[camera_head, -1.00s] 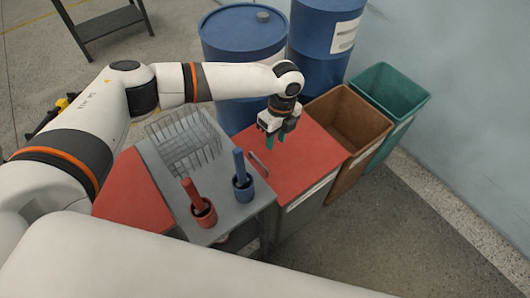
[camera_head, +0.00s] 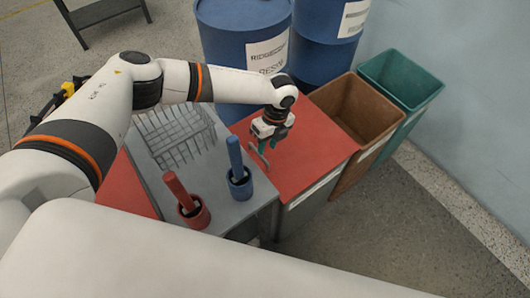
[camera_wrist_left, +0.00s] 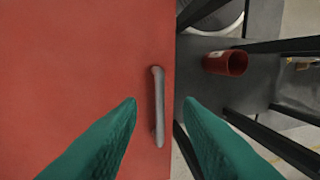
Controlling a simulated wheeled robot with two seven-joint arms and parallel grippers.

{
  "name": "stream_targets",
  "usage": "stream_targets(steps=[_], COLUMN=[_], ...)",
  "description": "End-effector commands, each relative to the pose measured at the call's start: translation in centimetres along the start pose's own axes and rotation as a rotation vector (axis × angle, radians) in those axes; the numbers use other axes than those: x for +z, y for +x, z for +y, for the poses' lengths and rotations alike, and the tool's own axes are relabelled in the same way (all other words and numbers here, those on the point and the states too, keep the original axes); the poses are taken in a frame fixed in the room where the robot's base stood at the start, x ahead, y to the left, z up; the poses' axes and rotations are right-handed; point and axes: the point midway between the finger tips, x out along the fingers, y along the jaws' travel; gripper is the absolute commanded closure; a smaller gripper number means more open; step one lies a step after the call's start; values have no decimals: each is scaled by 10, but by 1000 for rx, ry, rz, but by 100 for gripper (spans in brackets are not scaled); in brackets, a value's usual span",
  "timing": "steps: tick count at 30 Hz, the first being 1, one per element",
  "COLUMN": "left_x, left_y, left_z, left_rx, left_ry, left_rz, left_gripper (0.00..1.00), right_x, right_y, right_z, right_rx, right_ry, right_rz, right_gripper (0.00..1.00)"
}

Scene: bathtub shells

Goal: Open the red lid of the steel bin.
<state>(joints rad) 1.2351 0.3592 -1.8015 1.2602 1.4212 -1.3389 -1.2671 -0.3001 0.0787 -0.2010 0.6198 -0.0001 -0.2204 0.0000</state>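The steel bin's red lid (camera_head: 312,157) is flat and closed, and it fills the left half of the left wrist view (camera_wrist_left: 75,70). A grey bar handle (camera_head: 260,155) lies along the lid's left edge, and in the left wrist view the handle (camera_wrist_left: 157,105) stands close to that edge. My left gripper (camera_head: 268,143) is just above the handle with its green fingers apart. In the left wrist view the handle shows between the fingertips, with a gap on each side. I cannot tell whether the fingers reach down to it. My right gripper is not in view.
A grey table (camera_head: 222,214) with a red pot (camera_head: 193,215), a blue pot (camera_head: 240,188) and a wire rack (camera_head: 172,132) adjoins the bin on the left. Open brown (camera_head: 355,108) and green bins (camera_head: 400,78) stand right. Blue drums (camera_head: 240,40) stand behind.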

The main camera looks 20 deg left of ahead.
Motion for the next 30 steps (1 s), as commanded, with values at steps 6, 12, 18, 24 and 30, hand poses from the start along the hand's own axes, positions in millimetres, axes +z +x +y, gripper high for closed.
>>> stream_targets(steps=[6, 12, 18, 24, 30], left_x=[0, 0, 0, 0, 0], left_y=[35, 48, 49, 49, 48], left_z=[0, 0, 0, 0, 0], left_rx=[0, 1, 1, 1, 1], left_ry=[-2, -1, -1, -1, -1], left_rz=[0, 0, 0, 0, 0], left_gripper=[67, 67, 67, 90, 100], right_x=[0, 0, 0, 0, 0], right_y=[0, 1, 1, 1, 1], right_z=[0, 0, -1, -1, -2], right_rx=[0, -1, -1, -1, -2], right_ry=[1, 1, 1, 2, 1], right_rz=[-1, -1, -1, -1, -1], right_gripper=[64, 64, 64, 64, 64])
